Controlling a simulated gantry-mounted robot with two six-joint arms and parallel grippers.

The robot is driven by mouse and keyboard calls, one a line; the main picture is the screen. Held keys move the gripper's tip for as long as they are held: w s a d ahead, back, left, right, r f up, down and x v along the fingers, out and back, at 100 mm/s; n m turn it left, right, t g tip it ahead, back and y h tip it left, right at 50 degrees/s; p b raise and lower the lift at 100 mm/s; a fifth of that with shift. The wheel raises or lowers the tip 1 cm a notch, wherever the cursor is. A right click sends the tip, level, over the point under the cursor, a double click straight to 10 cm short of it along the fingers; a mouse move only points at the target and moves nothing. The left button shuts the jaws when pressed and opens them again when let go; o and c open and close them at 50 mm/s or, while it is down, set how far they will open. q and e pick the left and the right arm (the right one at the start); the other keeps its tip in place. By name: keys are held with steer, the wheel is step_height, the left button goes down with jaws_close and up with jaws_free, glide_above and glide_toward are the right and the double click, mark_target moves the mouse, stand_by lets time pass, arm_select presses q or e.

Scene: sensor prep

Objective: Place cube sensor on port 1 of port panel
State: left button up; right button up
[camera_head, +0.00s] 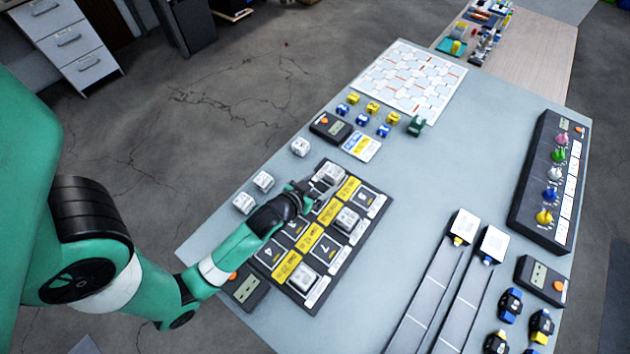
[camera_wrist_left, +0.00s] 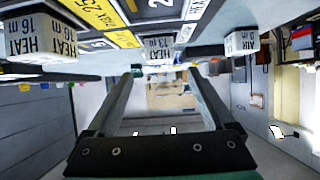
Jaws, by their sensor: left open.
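The dark port panel (camera_head: 275,255) has numbered ports and yellow labels. White cube sensors stand on it at the far end (camera_head: 328,174), right side (camera_head: 347,220) and near end (camera_head: 304,280). Three more white cubes stand on the table to its left: one (camera_head: 300,147), another (camera_head: 264,181) and a third (camera_head: 243,202). My left gripper (camera_head: 309,188) is at the panel's far end, close beside the far cube; contact cannot be told. The left wrist view shows its fingers (camera_wrist_left: 163,72) apart with nothing clearly held. Cubes marked HEAT (camera_wrist_left: 40,38) and AIR (camera_wrist_left: 241,42) show there. I cannot make out port 1.
Small blue and yellow blocks (camera_head: 372,108) and a meter (camera_head: 330,127) lie beyond the panel. A dark box with coloured knobs (camera_head: 550,185) stands at right. Two rails (camera_head: 428,297) run along the front right. The table's middle is clear right of the panel.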

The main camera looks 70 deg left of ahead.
arm_select(q)
steer(key=shift+v, duration=1.6)
